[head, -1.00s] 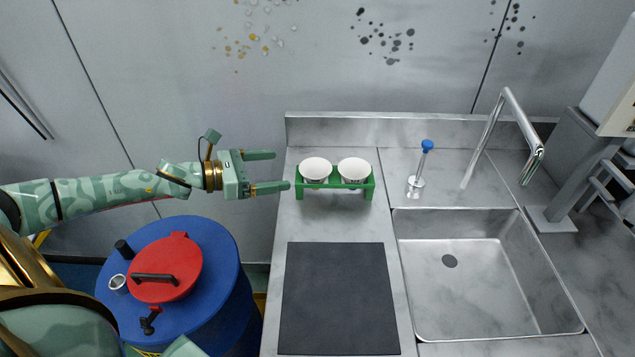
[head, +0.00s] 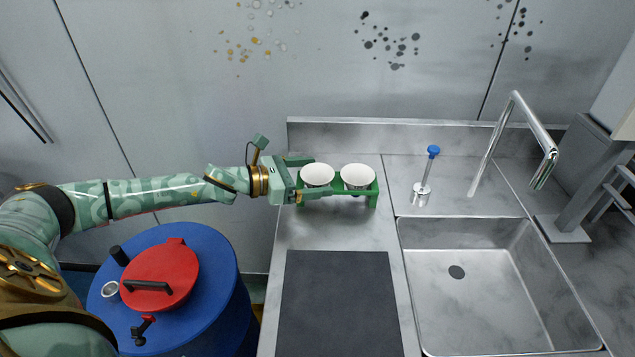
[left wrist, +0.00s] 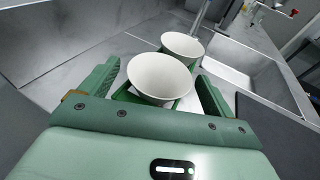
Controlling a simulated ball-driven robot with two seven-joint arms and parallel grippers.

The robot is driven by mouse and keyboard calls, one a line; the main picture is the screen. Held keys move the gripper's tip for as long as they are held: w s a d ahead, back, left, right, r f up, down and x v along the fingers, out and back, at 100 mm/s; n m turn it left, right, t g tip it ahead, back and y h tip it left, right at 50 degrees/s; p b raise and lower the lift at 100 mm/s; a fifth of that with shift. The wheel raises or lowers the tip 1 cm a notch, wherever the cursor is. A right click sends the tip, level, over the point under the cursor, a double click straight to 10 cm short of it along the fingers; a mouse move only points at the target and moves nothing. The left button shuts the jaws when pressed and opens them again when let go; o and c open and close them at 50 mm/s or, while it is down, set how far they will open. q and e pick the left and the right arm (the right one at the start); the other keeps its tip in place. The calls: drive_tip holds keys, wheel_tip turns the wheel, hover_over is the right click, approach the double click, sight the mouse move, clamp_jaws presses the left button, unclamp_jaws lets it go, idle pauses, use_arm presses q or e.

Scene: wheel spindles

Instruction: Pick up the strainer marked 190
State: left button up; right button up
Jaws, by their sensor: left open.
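Two white cup-shaped strainers, a left one (head: 317,175) and a right one (head: 358,176), sit side by side in a green rack (head: 372,196) at the back of the counter. No marking such as 190 can be read on either. My left gripper (head: 318,178) is open, with its fingers on either side of the left strainer. In the left wrist view the near strainer (left wrist: 160,78) stands between the open fingers and the far strainer (left wrist: 182,46) is beyond it. I cannot tell whether the fingers touch the near one. My right gripper does not show.
A dark mat (head: 338,305) lies in front of the rack. A sink (head: 490,280) with a tall faucet (head: 508,140) is to the right, and a blue-topped plunger tool (head: 427,175) stands behind it. A blue drum (head: 215,270) with a red lid stands left of the counter.

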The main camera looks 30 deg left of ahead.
use_arm(q)
drive_tip(key=c, duration=1)
drive_tip(key=shift+c, duration=0.2)
drive_tip(key=shift+r, duration=0.1)
